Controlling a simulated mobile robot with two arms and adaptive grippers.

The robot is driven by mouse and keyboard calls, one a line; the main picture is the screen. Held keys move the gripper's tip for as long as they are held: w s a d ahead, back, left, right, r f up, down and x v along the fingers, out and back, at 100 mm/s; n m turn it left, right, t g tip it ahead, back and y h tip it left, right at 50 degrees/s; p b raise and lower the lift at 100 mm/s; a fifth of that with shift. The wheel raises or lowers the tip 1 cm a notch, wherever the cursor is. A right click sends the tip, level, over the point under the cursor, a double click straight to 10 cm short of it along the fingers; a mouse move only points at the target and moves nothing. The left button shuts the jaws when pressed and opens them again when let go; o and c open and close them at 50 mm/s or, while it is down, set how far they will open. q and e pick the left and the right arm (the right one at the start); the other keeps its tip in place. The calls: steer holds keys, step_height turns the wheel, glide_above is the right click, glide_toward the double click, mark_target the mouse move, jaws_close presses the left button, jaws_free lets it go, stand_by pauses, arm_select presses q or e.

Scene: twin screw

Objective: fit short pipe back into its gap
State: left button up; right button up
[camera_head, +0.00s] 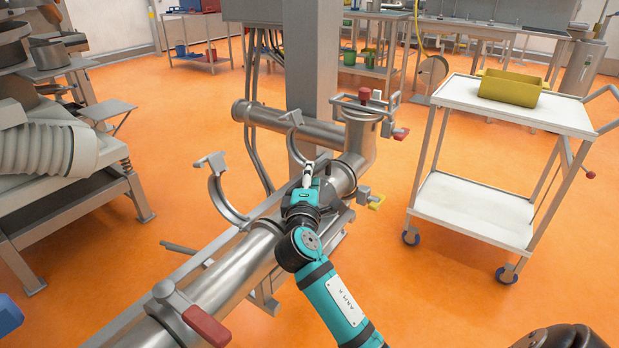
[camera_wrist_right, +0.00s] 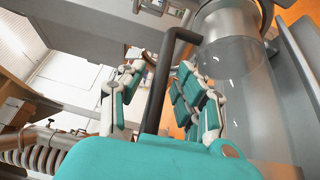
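A steel pipe line (camera_head: 237,270) runs diagonally from the lower left to a thicker upright fitting (camera_head: 361,135). Two curved clamp halves stand swung up beside it, one nearer (camera_head: 222,192) and one farther (camera_head: 292,128). My right gripper (camera_head: 309,172) is over the line between its near and far parts and hides the middle, so I cannot tell how the short pipe sits there. In the right wrist view, a dark bent handle bar (camera_wrist_right: 163,80) passes between my spread teal-and-white fingers, beside a shiny pipe (camera_wrist_right: 235,85). Whether they press on it is unclear. My left gripper is out of view.
A grey column (camera_head: 311,70) rises right behind the line. A red-handled clamp (camera_head: 205,325) is at the lower left. A white trolley (camera_head: 515,105) with a yellow bin (camera_head: 510,88) stands at right. Orange floor is free between trolley and pipe.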

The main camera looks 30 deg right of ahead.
steer(key=shift+a+f, duration=0.1)
steer(key=shift+f, duration=0.65)
steer(key=shift+s+a, duration=0.2)
steer(key=v, duration=1.1)
steer(key=shift+s+r, duration=0.2)
steer(key=shift+r, duration=0.5)
